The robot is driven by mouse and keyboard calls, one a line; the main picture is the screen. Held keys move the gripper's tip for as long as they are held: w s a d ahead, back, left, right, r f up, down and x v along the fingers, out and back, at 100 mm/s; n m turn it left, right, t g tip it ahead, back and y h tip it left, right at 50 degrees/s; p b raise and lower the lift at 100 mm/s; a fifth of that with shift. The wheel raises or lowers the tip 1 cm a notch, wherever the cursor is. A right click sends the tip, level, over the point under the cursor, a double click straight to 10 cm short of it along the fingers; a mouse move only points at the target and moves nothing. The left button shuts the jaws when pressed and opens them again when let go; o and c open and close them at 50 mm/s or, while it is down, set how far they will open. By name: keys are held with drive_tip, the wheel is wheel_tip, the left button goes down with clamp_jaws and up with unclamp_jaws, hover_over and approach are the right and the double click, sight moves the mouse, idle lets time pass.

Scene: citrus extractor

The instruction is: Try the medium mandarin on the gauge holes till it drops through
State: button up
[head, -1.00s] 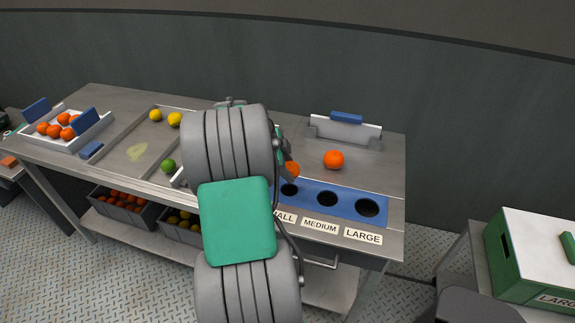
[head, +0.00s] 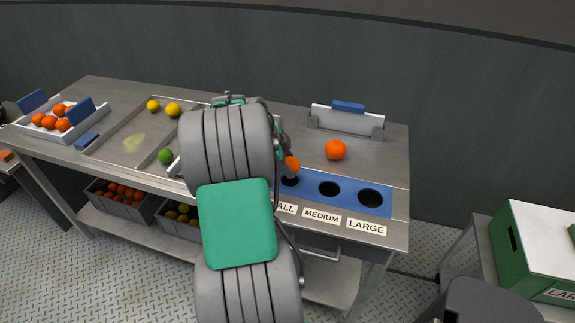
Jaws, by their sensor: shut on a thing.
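My gripper (head: 287,164) is mostly hidden behind my own arm. It is shut on an orange mandarin (head: 293,164), part of which shows at the arm's right edge. The mandarin is just above and behind the small hole (head: 290,181) of the blue gauge strip (head: 310,188). Whether it touches the strip I cannot tell. The medium hole (head: 329,189) and the large hole (head: 370,197) are empty and dark. Labels for small, medium and large stand in front of them, the first partly hidden by my arm. Another orange fruit (head: 336,149) rests on the table behind the gauge.
A white tray (head: 97,119) of mandarins stands at the left. A shallow tray (head: 113,151) has yellow fruits and a green fruit (head: 166,156) by it. A white holder with a blue handle (head: 347,107) stands at the back. A green and white box (head: 540,245) is at the right.

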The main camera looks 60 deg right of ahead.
drive_tip(key=shift+f, duration=0.15)
idle(0.3)
drive_tip(key=shift+f+b, duration=1.65)
drive_tip(key=shift+b, duration=0.15)
drive_tip(key=o, duration=1.5)
drive_tip(key=v, duration=0.8)
drive_tip(key=shift+f, duration=0.1)
